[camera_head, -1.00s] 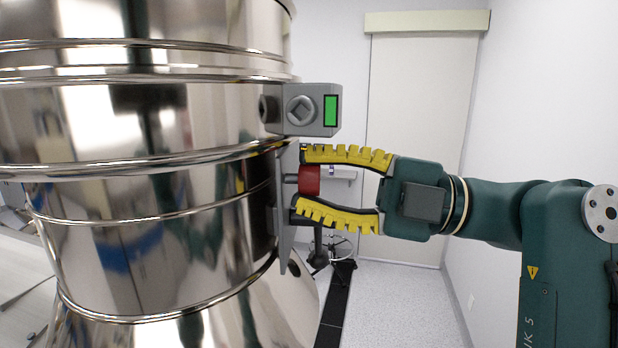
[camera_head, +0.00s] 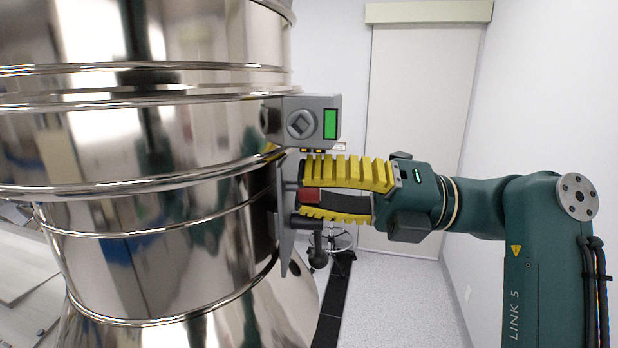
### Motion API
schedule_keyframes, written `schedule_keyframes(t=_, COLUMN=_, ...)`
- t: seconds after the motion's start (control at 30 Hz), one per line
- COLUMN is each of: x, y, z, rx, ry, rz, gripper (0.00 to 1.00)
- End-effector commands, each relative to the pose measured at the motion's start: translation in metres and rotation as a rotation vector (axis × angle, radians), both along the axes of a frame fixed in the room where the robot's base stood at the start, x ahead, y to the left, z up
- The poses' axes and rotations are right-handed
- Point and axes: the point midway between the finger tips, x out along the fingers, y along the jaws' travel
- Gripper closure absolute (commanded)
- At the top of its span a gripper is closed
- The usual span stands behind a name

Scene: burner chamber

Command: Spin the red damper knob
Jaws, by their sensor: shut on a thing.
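The red damper knob (camera_head: 311,195) sits on a grey plate (camera_head: 284,215) on the right side of the shiny metal chamber. It is partly hidden by my fingers. My gripper (camera_head: 312,193), with yellow ribbed fingers, reaches in from the right and is shut on the red knob. One finger lies above and toward the camera, the other below. The gripper is rolled about its own axis.
The large polished chamber (camera_head: 150,200) fills the left side. A grey box with a green display (camera_head: 330,124) is just above my fingers. A pale door (camera_head: 415,120) and clear floor lie behind.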

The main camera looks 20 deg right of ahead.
Motion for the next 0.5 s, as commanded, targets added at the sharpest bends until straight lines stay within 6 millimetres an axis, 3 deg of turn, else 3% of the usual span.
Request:
schedule_keyframes(t=0.17, x=0.0031, y=-0.0021, z=-0.0036, rx=0.004, ry=0.005, rz=-0.008, gripper=1.00)
schedule_keyframes(t=0.33, x=0.0033, y=-0.0021, z=-0.0020, rx=-0.064, ry=-0.127, rz=-0.008, gripper=1.00)
schedule_keyframes(t=0.5, x=0.0032, y=-0.0020, z=-0.0044, rx=-0.074, ry=-0.144, rz=-0.007, gripper=1.00)
